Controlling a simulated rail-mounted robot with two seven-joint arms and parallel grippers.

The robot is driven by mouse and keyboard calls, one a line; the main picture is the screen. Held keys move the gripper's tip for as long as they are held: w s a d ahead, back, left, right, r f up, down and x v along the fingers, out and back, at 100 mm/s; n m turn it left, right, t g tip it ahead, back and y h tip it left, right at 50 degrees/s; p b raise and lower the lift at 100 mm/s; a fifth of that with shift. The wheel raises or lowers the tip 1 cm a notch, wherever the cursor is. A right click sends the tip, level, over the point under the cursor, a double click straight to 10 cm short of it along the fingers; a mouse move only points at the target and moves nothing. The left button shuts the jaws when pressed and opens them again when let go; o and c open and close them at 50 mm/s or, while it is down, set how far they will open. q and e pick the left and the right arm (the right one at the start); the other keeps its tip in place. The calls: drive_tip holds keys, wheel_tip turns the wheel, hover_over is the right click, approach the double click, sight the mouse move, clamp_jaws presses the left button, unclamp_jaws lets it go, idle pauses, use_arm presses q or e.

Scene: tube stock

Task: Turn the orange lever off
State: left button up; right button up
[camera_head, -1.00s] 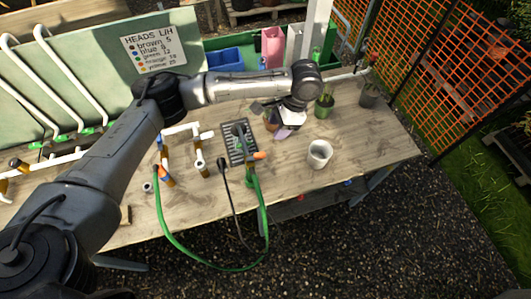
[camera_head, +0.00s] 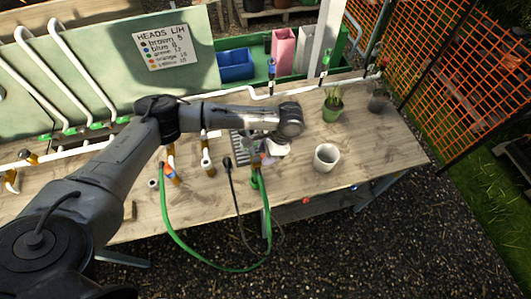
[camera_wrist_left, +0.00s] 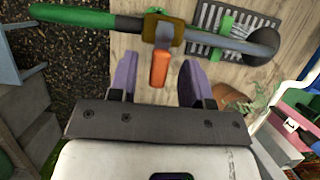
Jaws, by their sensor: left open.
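The orange lever (camera_wrist_left: 159,68) sits on a brass valve (camera_wrist_left: 170,32) in the left wrist view. It points towards my gripper, crosswise to the pipe and the green hose (camera_wrist_left: 75,15). My left gripper (camera_wrist_left: 158,72) is open, with one purple finger on each side of the lever. Gaps show between the lever and both fingers. In the head view my left gripper (camera_head: 268,153) is above the hose end (camera_head: 256,181), and the arm and gripper hide most of the lever. My right gripper is not in view.
A slotted grate (camera_wrist_left: 231,18) lies beside the valve. White pipes (camera_head: 207,155) stand left of the gripper. A black cable (camera_head: 230,175) hangs over the front edge.

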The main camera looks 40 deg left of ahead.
use_arm(q)
drive_tip(key=shift+s+a+f, duration=0.15)
drive_tip(key=shift+f, duration=0.3)
drive_tip(key=shift+c, duration=0.2)
clamp_jaws()
